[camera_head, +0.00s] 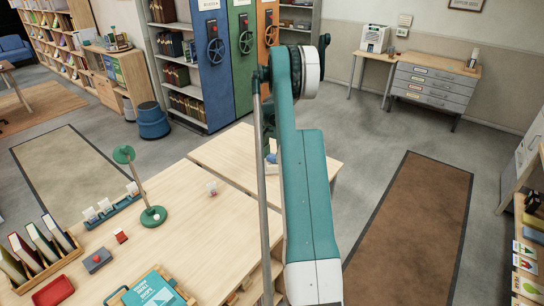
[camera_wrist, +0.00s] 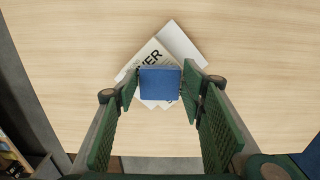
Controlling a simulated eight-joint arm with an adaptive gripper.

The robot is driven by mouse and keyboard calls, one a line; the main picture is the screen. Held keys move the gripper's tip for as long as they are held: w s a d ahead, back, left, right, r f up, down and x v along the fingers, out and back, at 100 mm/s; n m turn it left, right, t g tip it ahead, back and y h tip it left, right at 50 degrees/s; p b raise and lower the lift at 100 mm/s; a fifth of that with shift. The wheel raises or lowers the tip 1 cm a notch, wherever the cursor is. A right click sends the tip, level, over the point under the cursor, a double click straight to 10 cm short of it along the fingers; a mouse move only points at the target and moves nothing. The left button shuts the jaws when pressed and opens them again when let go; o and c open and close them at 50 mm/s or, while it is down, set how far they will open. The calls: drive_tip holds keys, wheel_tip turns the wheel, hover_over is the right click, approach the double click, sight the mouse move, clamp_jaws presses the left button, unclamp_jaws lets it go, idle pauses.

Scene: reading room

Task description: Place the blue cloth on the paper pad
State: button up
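The blue cloth (camera_wrist: 160,83) is a small folded square between the fingertips of my gripper (camera_wrist: 160,88) in the wrist view. Both fingers meet its sides, and my gripper is shut on it. Under it is the white paper pad (camera_wrist: 148,57), with large dark letters partly covered by the cloth. A plain white sheet or part (camera_wrist: 182,43) shows at the pad's upper right. I cannot tell whether the cloth touches the pad or hangs just above it. In the head view my arm hides most of this spot.
The pale wooden table (camera_head: 228,155) around the pad is mostly clear. On the nearer desk stand a green lamp (camera_head: 152,215), a row of books (camera_head: 35,247), a grey box (camera_head: 97,261) and a teal book (camera_head: 152,292). Cabinets (camera_head: 217,70) stand behind.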

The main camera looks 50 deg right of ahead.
sight(272, 157)
drive_tip(key=shift+o, duration=1.2)
drive_tip(key=shift+r, duration=0.15)
wheel_tip(272, 157, up, 12)
idle(0.4)
